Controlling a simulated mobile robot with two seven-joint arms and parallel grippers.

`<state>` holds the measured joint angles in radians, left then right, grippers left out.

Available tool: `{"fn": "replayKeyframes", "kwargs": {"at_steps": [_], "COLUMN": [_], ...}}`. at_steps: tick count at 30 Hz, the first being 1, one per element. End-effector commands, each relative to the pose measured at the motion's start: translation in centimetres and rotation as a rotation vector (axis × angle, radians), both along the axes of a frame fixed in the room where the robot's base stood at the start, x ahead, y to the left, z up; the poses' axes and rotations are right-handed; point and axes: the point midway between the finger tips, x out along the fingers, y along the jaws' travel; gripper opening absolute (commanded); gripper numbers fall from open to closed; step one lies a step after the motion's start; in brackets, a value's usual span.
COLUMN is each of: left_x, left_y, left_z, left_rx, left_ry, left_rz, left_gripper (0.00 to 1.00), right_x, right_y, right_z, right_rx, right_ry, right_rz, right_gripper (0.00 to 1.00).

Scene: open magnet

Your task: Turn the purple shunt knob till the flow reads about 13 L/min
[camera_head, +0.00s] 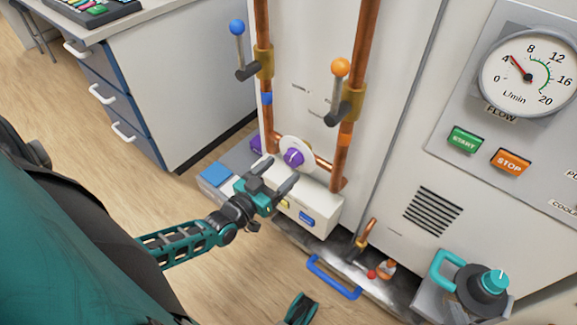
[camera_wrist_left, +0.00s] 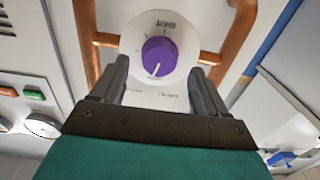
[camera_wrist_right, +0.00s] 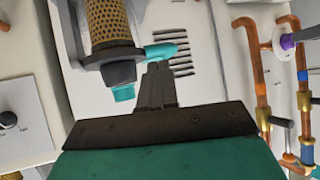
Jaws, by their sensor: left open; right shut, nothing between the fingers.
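The purple shunt knob (camera_head: 293,157) sits on a round white plate on the copper pipework. In the left wrist view the knob (camera_wrist_left: 159,56) has a white pointer line aimed down and slightly left. My left gripper (camera_head: 275,176) is open in front of it. Its fingers (camera_wrist_left: 158,85) stand on either side, apart from the knob. The flow gauge (camera_head: 530,72) has its red needle a little above 4 L/min. My right gripper (camera_wrist_right: 158,75) is shut and empty, near a gold mesh cylinder (camera_wrist_right: 108,22) with a teal handle.
Valve levers with a blue ball (camera_head: 237,27) and an orange ball (camera_head: 340,67) stand above the knob on copper pipes (camera_head: 352,110). A green START button (camera_head: 465,139) and an orange STOP button (camera_head: 510,161) are below the gauge. A drawer cabinet (camera_head: 190,85) stands at left.

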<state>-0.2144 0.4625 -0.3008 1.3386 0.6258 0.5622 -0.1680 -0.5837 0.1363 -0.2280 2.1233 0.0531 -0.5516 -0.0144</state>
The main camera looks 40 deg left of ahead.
Motion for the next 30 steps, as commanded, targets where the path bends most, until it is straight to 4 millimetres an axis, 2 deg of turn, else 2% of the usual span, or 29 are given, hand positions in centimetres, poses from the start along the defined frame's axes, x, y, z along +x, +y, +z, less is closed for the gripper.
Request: {"fn": "replayKeyframes", "kwargs": {"at_steps": [3,7,19,30], "left_x": [2.0,3.4,4.0,4.0], "left_y": [-0.2,-0.3,-0.3,-0.3], "left_z": [-0.2,-0.1,0.0,0.0], "left_rx": [-0.001,-0.001,0.000,0.000], "left_ry": [-0.001,-0.001,0.002,0.001], "left_rz": [0.000,0.000,0.000,0.000], "left_gripper": [0.74,0.74,0.74,0.39], "right_x": [0.2,0.2,0.5,0.5], "right_y": [0.2,0.3,0.4,0.4], "right_z": [-0.2,-0.4,0.1,-0.1], "right_rx": [0.004,0.003,0.007,0.005], "right_ry": [-0.007,-0.002,-0.014,-0.013], "right_rz": [0.004,0.008,0.011,0.010], "right_gripper": [0.00,0.00,0.00,0.00]}}
